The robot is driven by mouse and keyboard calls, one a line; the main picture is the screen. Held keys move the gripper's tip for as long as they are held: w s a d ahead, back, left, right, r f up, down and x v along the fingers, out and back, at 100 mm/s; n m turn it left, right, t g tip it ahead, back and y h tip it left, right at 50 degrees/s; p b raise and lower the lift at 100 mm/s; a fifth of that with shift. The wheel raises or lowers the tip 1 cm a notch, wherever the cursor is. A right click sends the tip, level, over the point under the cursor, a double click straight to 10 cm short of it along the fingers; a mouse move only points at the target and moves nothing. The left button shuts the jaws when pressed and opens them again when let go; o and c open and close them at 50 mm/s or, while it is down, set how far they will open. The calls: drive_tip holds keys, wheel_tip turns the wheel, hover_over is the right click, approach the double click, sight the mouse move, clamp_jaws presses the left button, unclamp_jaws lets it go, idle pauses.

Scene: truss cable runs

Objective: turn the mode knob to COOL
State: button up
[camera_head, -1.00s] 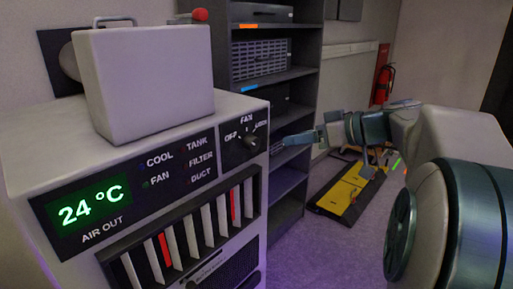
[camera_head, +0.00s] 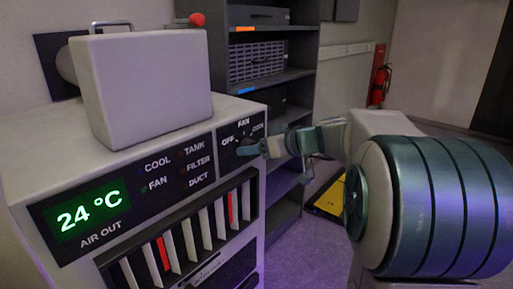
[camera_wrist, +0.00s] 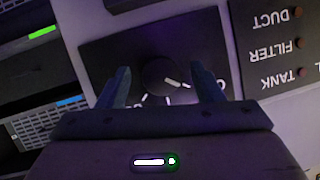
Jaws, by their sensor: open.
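The mode knob (camera_wrist: 160,76) is a round black dial with a white pointer line on a dark panel (camera_wrist: 105,50) of the air unit. In the wrist view my gripper (camera_wrist: 162,85) is open, with one finger on each side of the knob; I cannot tell whether they touch it. In the head view my gripper (camera_head: 262,149) is at the panel and partly covers the knob and its labels. The panel reads FAN at the top and OFF at the left; the right label is partly hidden. A COOL label (camera_head: 158,163) stands beside a lamp on the display panel.
The air unit (camera_head: 40,150) shows 24 °C on its green display (camera_head: 88,208), with vent slats (camera_head: 205,228) below. A grey box (camera_head: 150,85) stands on top. A dark shelf rack (camera_head: 270,110) stands behind the panel. A yellow floor plate (camera_head: 331,197) lies beyond my arm.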

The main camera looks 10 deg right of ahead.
drive_tip(key=c, duration=1)
drive_tip(key=shift+o, duration=0.2)
drive_tip(key=m+y+b, duration=0.2)
drive_tip(key=m, duration=0.3)
drive_tip(key=m+t+y+b, duration=0.1)
drive_tip(key=m+y+b, duration=0.2)
drive_tip(key=m, duration=0.3)
drive_tip(key=m+y+b, duration=0.2)
drive_tip(key=m, duration=0.3)
drive_tip(key=shift+f, duration=0.35)
drive_tip(key=shift+m+t, duration=0.4)
drive_tip(key=shift+m, duration=0.1)
drive_tip(key=o, duration=1)
drive_tip(key=shift+c, duration=0.2)
